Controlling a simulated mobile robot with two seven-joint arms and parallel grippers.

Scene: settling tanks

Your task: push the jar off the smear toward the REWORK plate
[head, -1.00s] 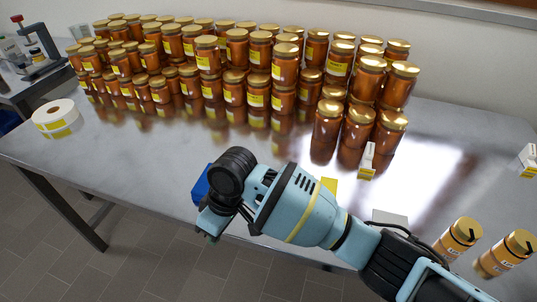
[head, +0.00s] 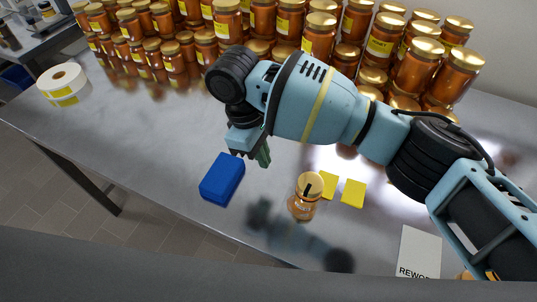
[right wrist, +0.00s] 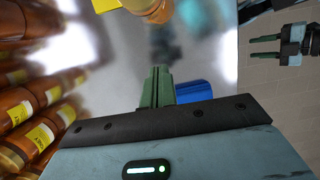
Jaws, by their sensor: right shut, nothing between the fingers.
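The jar (head: 304,200), amber with a gold lid marked in black, stands upright near the table's front edge. In the right wrist view its lid shows cut off at the top (right wrist: 152,9). Any smear under it cannot be made out. The white REWORK plate (head: 421,250) lies to its right. My right gripper (head: 263,157) is shut and empty, up and left of the jar, apart from it. Its green fingers show in the right wrist view (right wrist: 157,86). My left gripper (right wrist: 265,47) shows there with its fingers apart, empty, over the floor.
A blue block (head: 222,179) lies left of the jar. Two yellow squares (head: 353,193) lie just right of it. Crowded, stacked amber jars (head: 385,38) fill the back. A label roll (head: 62,78) sits at far left. The table's left middle is clear.

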